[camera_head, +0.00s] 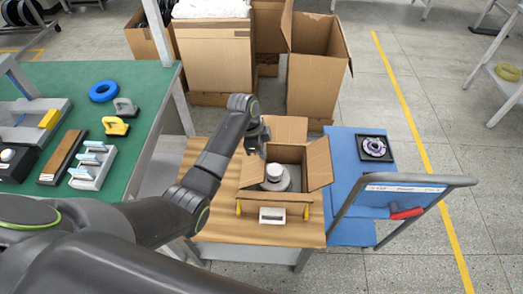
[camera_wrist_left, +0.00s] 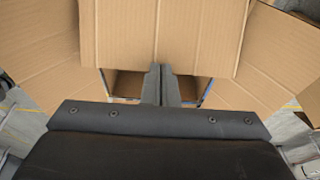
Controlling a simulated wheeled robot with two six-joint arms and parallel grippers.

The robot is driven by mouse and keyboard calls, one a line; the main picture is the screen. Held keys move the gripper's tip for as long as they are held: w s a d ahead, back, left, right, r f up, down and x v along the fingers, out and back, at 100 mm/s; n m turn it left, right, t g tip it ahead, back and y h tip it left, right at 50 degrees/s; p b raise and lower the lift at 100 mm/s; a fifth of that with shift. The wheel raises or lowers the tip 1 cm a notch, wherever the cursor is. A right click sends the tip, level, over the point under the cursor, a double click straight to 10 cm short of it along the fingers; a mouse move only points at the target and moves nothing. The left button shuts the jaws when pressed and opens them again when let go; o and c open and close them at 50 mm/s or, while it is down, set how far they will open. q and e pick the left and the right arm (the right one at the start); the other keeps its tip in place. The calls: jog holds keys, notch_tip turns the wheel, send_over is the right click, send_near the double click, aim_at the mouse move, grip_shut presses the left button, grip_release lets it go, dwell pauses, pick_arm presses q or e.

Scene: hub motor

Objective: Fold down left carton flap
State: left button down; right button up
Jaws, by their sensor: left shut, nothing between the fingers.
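The small open carton (camera_head: 288,155) stands on the wooden table top. Inside it is a grey hub motor with a white cap (camera_head: 274,172). Its left flap (camera_head: 251,171) stands out at the left side, its right flap (camera_head: 319,164) leans outward, and the back flap (camera_head: 284,129) is raised. My left gripper (camera_head: 258,148) is above the carton's back left corner, close to the left flap; I cannot tell whether it touches. In the left wrist view its fingers (camera_wrist_left: 161,84) are shut and empty, with brown cardboard (camera_wrist_left: 160,35) around and beyond them. My right gripper is not in view.
A blue cart (camera_head: 345,180) with a metal handle and a black tray (camera_head: 376,148) stands at the right. A green workbench (camera_head: 150,85) with tools is at the left. Large open cartons (camera_head: 213,60) stand behind. The wooden table's front left (camera_head: 218,215) is clear.

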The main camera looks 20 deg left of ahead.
aim_at(261, 161)
pick_arm(q)
jog(key=shift+f+b, duration=1.3)
jog(key=shift+f, duration=1.25)
jog(key=shift+r, duration=0.1)
notch_tip(261, 161, up, 9)
jog(key=p, duration=1)
jog(key=shift+s+a, duration=0.1)
